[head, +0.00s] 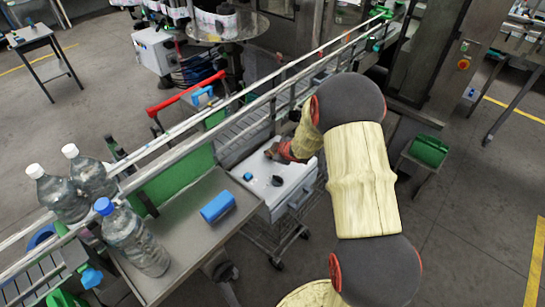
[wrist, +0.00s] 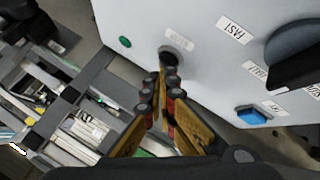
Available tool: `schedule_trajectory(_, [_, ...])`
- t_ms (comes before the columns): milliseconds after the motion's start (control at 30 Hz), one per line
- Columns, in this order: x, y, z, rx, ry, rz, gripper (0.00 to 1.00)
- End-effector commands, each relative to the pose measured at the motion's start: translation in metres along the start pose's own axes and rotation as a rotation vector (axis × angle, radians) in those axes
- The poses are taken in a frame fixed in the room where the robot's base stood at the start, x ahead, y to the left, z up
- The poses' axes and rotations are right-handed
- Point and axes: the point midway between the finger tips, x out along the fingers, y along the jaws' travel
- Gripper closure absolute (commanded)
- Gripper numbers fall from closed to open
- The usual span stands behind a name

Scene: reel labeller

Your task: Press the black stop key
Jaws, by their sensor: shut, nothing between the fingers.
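A pale control box (wrist: 215,75) fills the upper right of the wrist view; its top also shows in the head view (head: 298,174). On it is a round black key (wrist: 168,54) with a white label (wrist: 180,41) beside it; the label is too small to read. My gripper (wrist: 160,76) is shut and empty, its fingertips at the lower edge of the black key. I cannot tell if they touch it. In the head view my gripper (head: 271,154) is over the box's far left edge, and the black key is hidden there.
The box also carries a green key (wrist: 124,42), a blue key (wrist: 251,116) and a large black knob (wrist: 300,48). A conveyor (head: 245,128) runs behind the box.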

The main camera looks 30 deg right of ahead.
Motion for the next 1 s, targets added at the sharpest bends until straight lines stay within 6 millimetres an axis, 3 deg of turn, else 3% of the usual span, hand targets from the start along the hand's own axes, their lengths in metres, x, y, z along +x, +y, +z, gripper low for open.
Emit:
schedule_trajectory(467, [0.001, -0.001, 0.001, 0.001, -0.001, -0.001, 1.0])
schedule_trajectory(1000, [-0.011, 0.007, -0.007, 0.001, -0.001, -0.001, 1.0])
